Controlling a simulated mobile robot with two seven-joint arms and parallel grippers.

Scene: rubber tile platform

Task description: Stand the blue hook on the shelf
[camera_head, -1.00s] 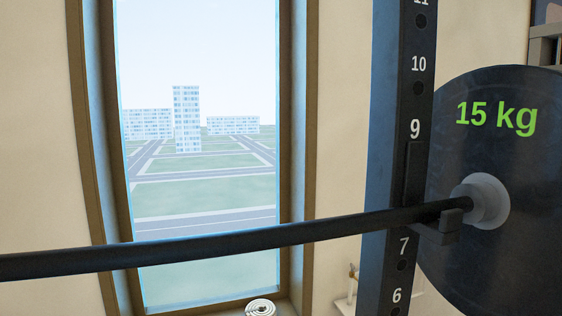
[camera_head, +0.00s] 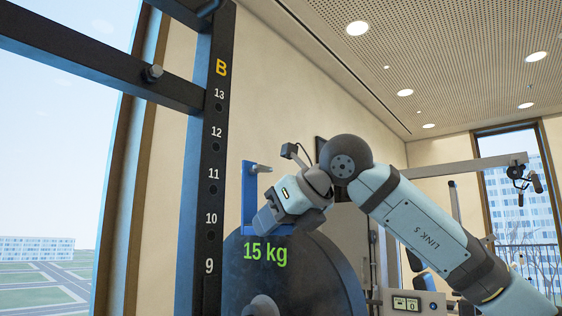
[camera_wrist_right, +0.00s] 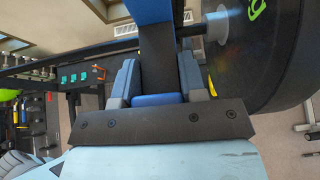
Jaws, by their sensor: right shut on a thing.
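The blue hook (camera_head: 248,197) is a blue bracket with an upright plate and a grey peg near its top. In the head view it is upright beside the numbered black post, above the weight plate's rim. My right gripper (camera_head: 268,217) is shut on its lower part. In the right wrist view, a blue part of the hook (camera_wrist_right: 157,100) sits between the two fingers of the gripper (camera_wrist_right: 157,85). I cannot tell whether the hook touches the post. A dark shelf-like rack (camera_wrist_right: 88,86) with teal items shows at left in the wrist view. My left gripper is not in view.
The black numbered rack post (camera_head: 210,180) stands left of the hook. The dark 15 kg weight plate (camera_head: 300,270) is just below the gripper and shows at right in the wrist view (camera_wrist_right: 275,60). Gym equipment (camera_head: 470,165) stands behind at right.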

